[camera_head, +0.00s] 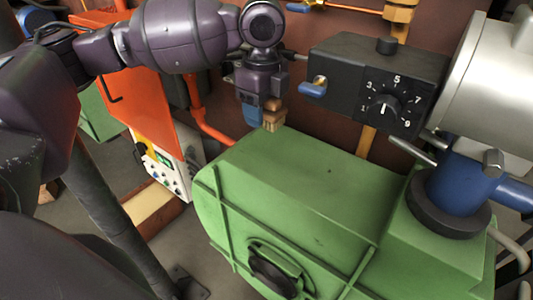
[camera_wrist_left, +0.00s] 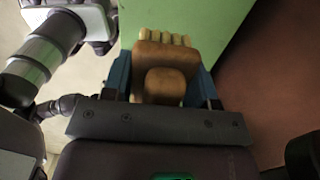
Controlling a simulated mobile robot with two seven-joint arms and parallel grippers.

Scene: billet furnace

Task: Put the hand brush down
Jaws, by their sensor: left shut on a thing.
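The hand brush (camera_head: 273,116) has a brown wooden body and pale bristles. My left gripper (camera_head: 261,108) is shut on it, just over the back left edge of the green housing top. In the left wrist view the brush (camera_wrist_left: 164,75) sits between the blue fingers of the left gripper (camera_wrist_left: 163,82), with its bristles pointing away from the wrist. Whether the bristles touch the green surface, I cannot tell. My right gripper does not show in either view.
The green housing (camera_head: 310,185) has a broad bare top. A black control box with a numbered dial (camera_head: 385,106) stands behind it. A blue valve body with a silver cylinder (camera_head: 462,183) is at the right. An orange cabinet (camera_head: 133,75) stands at the left.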

